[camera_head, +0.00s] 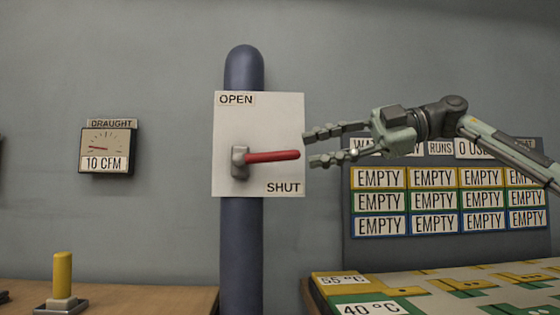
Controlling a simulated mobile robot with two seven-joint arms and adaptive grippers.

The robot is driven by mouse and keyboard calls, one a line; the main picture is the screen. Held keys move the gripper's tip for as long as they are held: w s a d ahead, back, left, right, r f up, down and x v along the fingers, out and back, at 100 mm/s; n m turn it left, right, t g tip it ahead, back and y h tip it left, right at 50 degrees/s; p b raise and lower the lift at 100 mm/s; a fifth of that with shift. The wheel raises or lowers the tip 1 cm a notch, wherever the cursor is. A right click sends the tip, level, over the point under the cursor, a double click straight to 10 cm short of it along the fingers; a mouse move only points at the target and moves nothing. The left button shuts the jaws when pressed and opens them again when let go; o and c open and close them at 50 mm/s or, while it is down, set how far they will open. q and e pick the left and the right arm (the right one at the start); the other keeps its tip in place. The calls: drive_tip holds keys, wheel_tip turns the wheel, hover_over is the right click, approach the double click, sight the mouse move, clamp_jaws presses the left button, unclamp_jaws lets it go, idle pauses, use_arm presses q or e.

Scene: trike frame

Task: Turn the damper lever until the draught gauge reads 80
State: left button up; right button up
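The red damper lever (272,156) sits on a grey pivot at the left of a white plate (227,125). The plate is marked OPEN at the top left and SHUT at the bottom right. The lever points right and is nearly level, its tip slightly raised. The draught gauge (108,149) on the wall at the left reads 10 CFM, its needle pointing left. My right gripper (311,147) comes from the right with its two fingers spread. Its fingertips are close to the lever's free end, with nothing gripped. My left gripper does not show.
A blue post (241,260) carries the plate. A yellow handle (62,276) stands on the wooden table (140,298) at the left. At the right are a board of EMPTY labels (378,179) and a panel marked 55 °C and 40 °C. The wall between gauge and post is clear.

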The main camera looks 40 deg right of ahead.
sight(299, 152)
drive_tip(key=p+x, duration=0.1)
drive_tip(key=x, duration=0.5)
drive_tip(key=shift+w+a, duration=0.25)
drive_tip(key=shift+w, duration=0.05)
drive_tip(key=shift+w+a+f, duration=0.2)
drive_tip(key=shift+w+a, duration=0.1)
drive_tip(key=shift+w, duration=0.05)
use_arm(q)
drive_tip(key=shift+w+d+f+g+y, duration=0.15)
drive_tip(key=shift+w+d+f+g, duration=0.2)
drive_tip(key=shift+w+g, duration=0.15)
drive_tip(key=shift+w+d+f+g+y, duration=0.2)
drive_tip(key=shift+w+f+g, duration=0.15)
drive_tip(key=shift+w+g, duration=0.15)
use_arm(e)
clamp_jaws()
